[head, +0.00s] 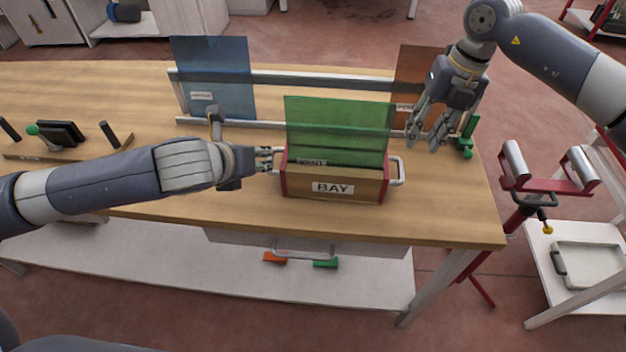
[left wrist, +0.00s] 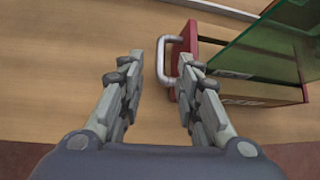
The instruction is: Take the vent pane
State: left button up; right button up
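A green see-through pane (head: 338,125) stands upright in a wooden box marked BAY (head: 345,186), with red ends and a metal handle on each side; it also shows in the left wrist view (left wrist: 280,45). A blue pane (head: 225,75) and a brown-orange pane (head: 410,70) stand in a metal rack behind. The panes' small labels are too unclear to tell which is the vent pane. My left gripper (head: 268,159) is open at the box's left handle (left wrist: 168,58), which reaches between its fingertips. My right gripper (head: 428,132) is open, empty, in front of the brown-orange pane.
A metal rail rack (head: 290,80) runs along the bench behind the box. A green clamp-like piece (head: 467,138) stands near the right edge. A wooden holder with black parts (head: 60,140) is at the left. A red roller stand (head: 545,185) is beyond the bench's right end.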

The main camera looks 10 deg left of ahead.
aim_at(336, 151)
jog(key=k+j, duration=0.15)
jog(key=k, duration=0.35)
jog(key=k+j, duration=0.15)
jog(key=k, duration=0.35)
